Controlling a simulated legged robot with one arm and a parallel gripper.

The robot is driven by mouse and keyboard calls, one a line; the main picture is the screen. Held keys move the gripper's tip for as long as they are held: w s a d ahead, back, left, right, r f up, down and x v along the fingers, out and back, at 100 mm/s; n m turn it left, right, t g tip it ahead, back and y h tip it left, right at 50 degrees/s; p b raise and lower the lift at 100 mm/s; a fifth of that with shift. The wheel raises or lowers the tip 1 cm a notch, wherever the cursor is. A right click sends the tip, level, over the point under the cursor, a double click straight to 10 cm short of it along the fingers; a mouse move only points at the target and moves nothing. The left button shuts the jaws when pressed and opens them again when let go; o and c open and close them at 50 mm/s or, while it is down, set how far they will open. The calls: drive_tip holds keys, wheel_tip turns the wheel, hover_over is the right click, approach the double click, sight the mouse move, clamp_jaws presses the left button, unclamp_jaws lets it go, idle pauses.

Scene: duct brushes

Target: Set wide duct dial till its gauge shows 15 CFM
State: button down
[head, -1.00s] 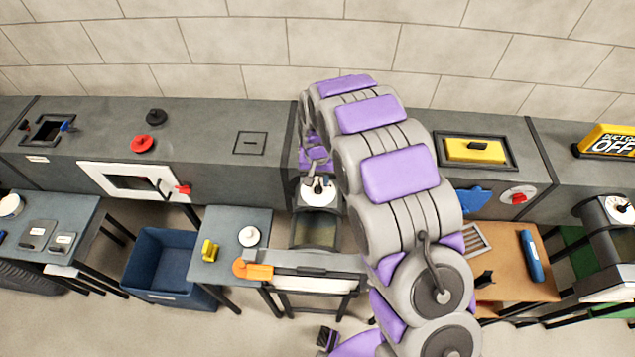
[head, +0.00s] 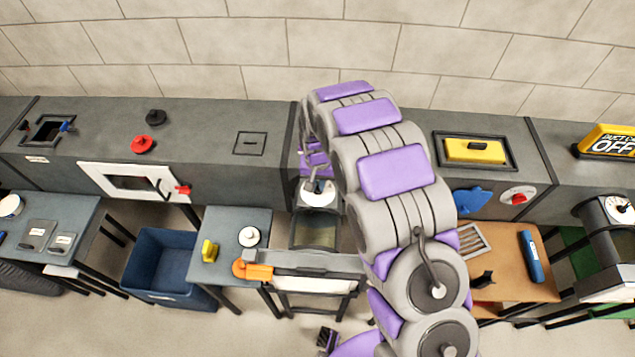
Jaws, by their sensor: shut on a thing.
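My gripper (head: 314,172) is at the duct front, in the narrow gap left of my arm. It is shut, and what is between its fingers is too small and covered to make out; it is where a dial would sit. Just below it is a round white gauge face (head: 319,194) with a dark mark on it, on top of a dark hood-shaped unit (head: 316,228). The gauge reading is too small to read. My arm hides the duct to the right of the gripper.
A red knob (head: 142,145) and a black knob (head: 155,117) stand on the left duct. A blue knob (head: 470,200) and a red dial (head: 517,196) are right of my arm. Another gauge (head: 619,209) is far right. Small tables and a blue bin (head: 162,262) stand in front.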

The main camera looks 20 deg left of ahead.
idle(0.4)
drive_tip(key=shift+n, duration=2.8)
drive_tip(key=c, duration=1.2)
unclamp_jaws()
drive_tip(key=shift+o, duration=0.2)
wheel_tip(320, 180, up, 17)
drive_tip(key=p, duration=0.1)
drive_tip(key=shift+r, duration=0.15)
drive_tip(key=shift+w+a, duration=0.1)
